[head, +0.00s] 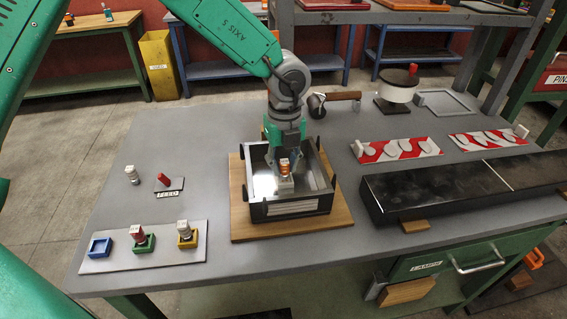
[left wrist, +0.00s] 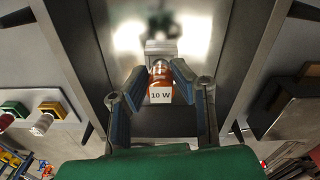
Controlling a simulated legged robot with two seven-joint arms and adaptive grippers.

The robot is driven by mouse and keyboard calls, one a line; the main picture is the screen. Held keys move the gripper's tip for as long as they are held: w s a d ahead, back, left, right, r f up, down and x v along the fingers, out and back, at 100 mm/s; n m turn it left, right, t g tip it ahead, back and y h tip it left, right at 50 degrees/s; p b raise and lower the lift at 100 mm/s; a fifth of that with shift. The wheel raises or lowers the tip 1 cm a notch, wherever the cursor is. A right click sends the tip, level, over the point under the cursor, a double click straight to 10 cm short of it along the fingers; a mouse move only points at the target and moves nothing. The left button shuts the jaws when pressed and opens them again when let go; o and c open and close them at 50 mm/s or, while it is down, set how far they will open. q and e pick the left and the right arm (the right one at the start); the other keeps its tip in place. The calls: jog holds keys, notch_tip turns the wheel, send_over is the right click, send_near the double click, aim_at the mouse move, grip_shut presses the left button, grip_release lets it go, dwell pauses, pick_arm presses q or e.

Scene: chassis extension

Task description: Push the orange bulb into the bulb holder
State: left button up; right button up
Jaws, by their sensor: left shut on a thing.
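The orange bulb (head: 284,169) is held in my left gripper (head: 285,162) inside the dark open-topped box (head: 291,208). The left wrist view shows the bulb (left wrist: 160,84), with a "10 W" label, between the two blue finger pads. Its far end is at the pale bulb holder (left wrist: 161,47). My right gripper is not in view.
The box stands on a wooden board (head: 241,213). A long black box (head: 450,188) lies at the right.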

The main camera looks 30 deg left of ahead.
pick_arm(q)
jog(key=shift+d, duration=0.35)
jog(key=shift+a, duration=0.2)
jog(key=shift+p, duration=0.5)
jog(key=shift+a+p, duration=0.1)
jog(key=shift+p, duration=0.35)
dwell(0.7)
jog(key=shift+f, duration=0.45)
dwell(0.3)
jog(key=o, duration=0.9)
jog(key=shift+r, duration=0.1)
